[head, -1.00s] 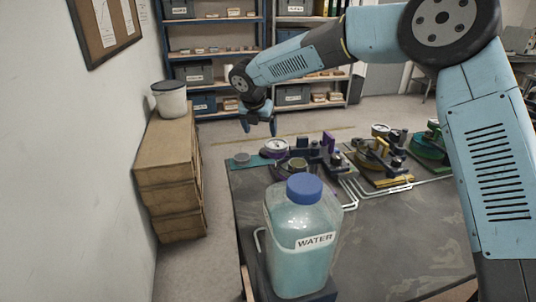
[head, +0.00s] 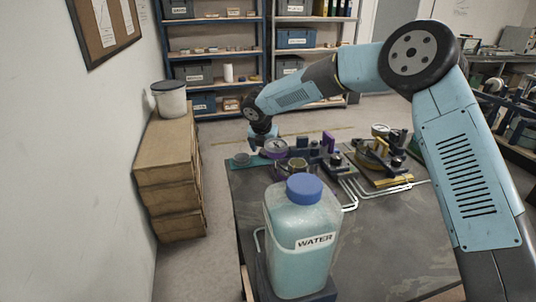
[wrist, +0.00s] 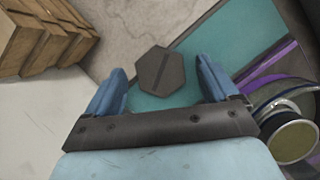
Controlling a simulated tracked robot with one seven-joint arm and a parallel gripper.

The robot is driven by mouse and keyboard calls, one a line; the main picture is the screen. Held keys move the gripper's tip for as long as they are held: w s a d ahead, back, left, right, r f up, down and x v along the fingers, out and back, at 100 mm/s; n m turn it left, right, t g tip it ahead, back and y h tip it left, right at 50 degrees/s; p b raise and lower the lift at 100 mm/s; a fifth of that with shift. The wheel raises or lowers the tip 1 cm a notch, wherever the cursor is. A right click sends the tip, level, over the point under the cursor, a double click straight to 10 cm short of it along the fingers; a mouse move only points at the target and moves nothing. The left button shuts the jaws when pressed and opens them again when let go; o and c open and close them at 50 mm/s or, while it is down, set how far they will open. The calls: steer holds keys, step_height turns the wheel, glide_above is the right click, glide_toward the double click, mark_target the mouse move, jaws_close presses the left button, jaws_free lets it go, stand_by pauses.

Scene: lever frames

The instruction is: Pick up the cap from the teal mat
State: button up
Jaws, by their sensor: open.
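The cap (wrist: 161,72) is a dark grey hexagon with a slot across its top. It lies on the teal mat (wrist: 228,38), close to the mat's left edge in the wrist view. In the head view the cap (head: 241,157) looks small and grey at the far left of the table. My gripper (wrist: 162,76) is open, with its two blue fingers either side of the cap in the picture. The cap looks below the fingertips; no contact shows. In the head view my gripper (head: 263,139) is above the mat area, its fingers partly hard to make out.
A gauge with purple parts (head: 275,147) and a round brassy fitting (wrist: 293,141) stand close to the right of the mat. A water bottle (head: 303,235) stands at the table's front. Stacked boxes (head: 168,170) with a white bucket (head: 169,99) are left, off the table.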

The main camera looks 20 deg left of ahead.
steer(key=shift+w+f, duration=0.1)
steer(key=c, duration=1.4)
